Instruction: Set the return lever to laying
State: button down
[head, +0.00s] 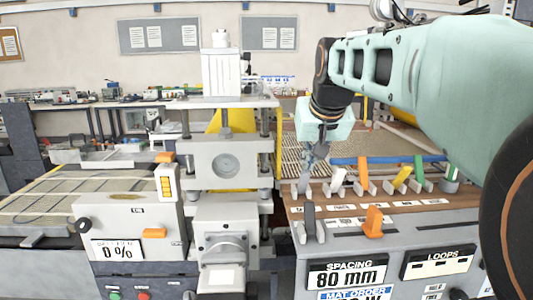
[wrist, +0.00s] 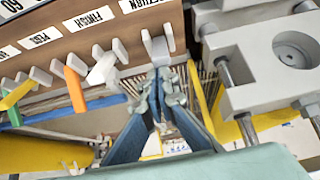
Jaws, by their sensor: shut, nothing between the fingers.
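A row of coloured levers stands along the brown-topped console in the head view: white (head: 338,181), orange (head: 362,177), yellow (head: 402,178) and green (head: 419,172). My gripper (head: 308,178) is shut and empty, pointing down at the left end of this row. In the wrist view my gripper (wrist: 166,78) has its fingertips close to a pale forked bracket (wrist: 157,46), under a partly cut-off label. Whether they touch it is unclear. The white lever (wrist: 102,70) and orange lever (wrist: 75,88) are left of it.
A dark grey lever (head: 310,221) and an orange lever (head: 374,220) stand lower on the console front, above the spacing display (head: 346,275). A grey press (head: 224,162) stands close to the left of my gripper. A blue bar (head: 385,160) lies behind the levers.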

jog(key=shift+s+f, duration=0.35)
jog(key=shift+f, duration=0.15)
jog(key=shift+w+r, duration=0.1)
jog(key=shift+r, duration=0.05)
